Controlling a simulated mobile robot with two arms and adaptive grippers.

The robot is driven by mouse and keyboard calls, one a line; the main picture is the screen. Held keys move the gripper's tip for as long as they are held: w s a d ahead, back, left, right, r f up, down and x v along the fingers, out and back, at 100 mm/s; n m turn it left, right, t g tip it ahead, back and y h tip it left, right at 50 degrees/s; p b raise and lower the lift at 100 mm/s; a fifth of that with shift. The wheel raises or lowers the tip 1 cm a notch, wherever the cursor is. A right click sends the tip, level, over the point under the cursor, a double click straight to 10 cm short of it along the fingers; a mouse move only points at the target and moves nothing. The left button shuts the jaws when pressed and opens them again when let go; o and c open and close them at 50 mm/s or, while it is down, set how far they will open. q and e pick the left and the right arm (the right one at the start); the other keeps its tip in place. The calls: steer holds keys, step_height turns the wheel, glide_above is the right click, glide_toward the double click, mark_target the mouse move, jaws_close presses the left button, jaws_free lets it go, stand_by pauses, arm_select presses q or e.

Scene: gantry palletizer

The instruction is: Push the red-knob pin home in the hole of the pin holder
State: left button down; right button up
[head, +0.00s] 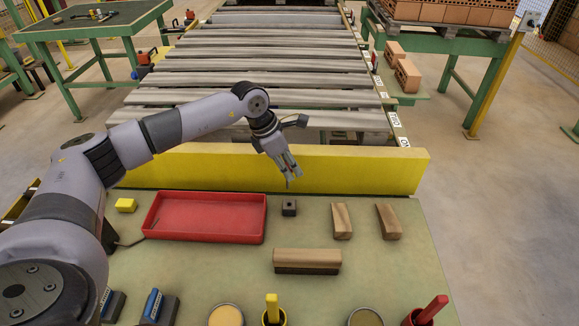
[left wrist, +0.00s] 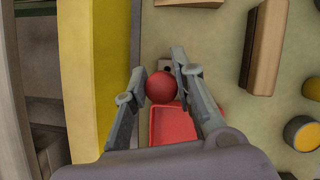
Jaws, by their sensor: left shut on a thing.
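My left gripper (head: 289,178) hangs fingers-down over the bench, just in front of the yellow beam. It is shut on the red-knob pin, whose round red knob (left wrist: 161,87) shows between the fingers in the left wrist view. The knob is not clear in the head view, and the shank is hard to make out. The pin holder (head: 289,209), a small dark block with a hole in its top, stands on the bench near the fingertips. It also shows partly behind the knob in the left wrist view (left wrist: 165,63). The hole looks empty. My right gripper is not in view.
A red tray (head: 150,222) lies left of the holder. The yellow beam (head: 350,172) runs behind. Several cups line the near edge.

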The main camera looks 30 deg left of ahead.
arm_select(q)
steer(key=shift+w+d+f+b, duration=0.15)
steer(key=shift+f+b, duration=0.05)
steer(key=shift+b, duration=0.1)
steer(key=shift+f+b, duration=2.05)
steer(key=shift+f, duration=0.65)
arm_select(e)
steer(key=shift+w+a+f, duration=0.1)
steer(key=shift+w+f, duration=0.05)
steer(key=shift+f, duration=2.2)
arm_select(q)
steer(key=shift+b, duration=0.3)
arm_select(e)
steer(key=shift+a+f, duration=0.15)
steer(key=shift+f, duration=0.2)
arm_select(q)
steer(key=shift+f+b, duration=1.65)
steer(key=shift+f, duration=0.4)
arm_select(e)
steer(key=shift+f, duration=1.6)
arm_select(q)
steer(key=c, duration=1.2)
jaws_free()
steer(key=shift+c, duration=0.2)
steer(key=shift+r, duration=0.1)
